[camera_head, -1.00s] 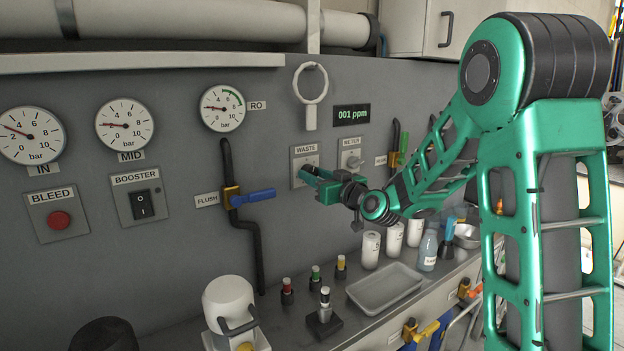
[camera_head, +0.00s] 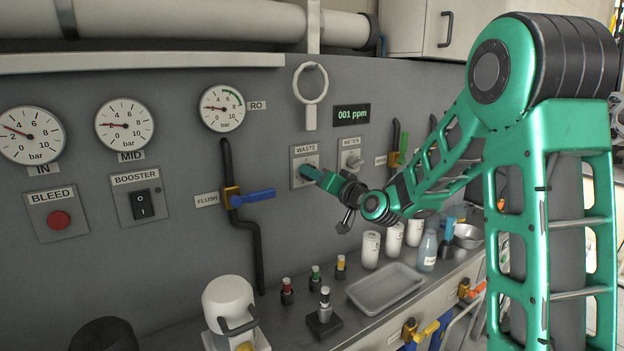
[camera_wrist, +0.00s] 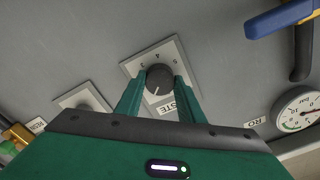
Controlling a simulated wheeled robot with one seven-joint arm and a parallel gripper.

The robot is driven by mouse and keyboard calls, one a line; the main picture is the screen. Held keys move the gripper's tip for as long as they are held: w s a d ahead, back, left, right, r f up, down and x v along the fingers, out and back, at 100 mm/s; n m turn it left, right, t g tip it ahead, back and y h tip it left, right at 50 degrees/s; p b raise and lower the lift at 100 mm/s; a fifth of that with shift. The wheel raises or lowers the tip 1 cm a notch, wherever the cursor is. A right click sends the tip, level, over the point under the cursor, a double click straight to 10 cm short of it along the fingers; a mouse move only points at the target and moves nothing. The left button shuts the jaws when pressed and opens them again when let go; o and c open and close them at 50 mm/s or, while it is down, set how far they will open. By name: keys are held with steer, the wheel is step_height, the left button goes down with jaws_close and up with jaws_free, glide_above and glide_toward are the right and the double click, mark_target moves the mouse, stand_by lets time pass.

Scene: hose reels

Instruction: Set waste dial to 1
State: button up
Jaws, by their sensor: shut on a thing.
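The waste dial is a round dark knob (camera_wrist: 158,78) on a square pale plate (camera_wrist: 150,52) with small numbers around it. The wrist view shows it upside down, with a light pointer line toward its lower side; I cannot tell which number it marks. My gripper (camera_wrist: 160,90) has one green finger on each side of the knob and is shut on it. In the head view the plate labelled WASTE (camera_head: 304,158) is on the grey panel, and my gripper (camera_head: 312,173) reaches it from the right, hiding part of the knob.
The METER dial (camera_head: 352,160) is close on the right, beneath a display (camera_head: 352,115) reading 001 ppm. The FLUSH valve's blue handle (camera_head: 254,195) is on the left. Bottles and a tray (camera_head: 386,290) stand on the counter below.

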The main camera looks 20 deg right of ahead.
steer(key=shift+d, duration=0.1)
steer(key=o, duration=1.1)
steer(key=shift+c, duration=0.2)
steer(key=v, duration=1)
steer(key=shift+s, duration=0.3)
steer(key=shift+d, duration=0.1)
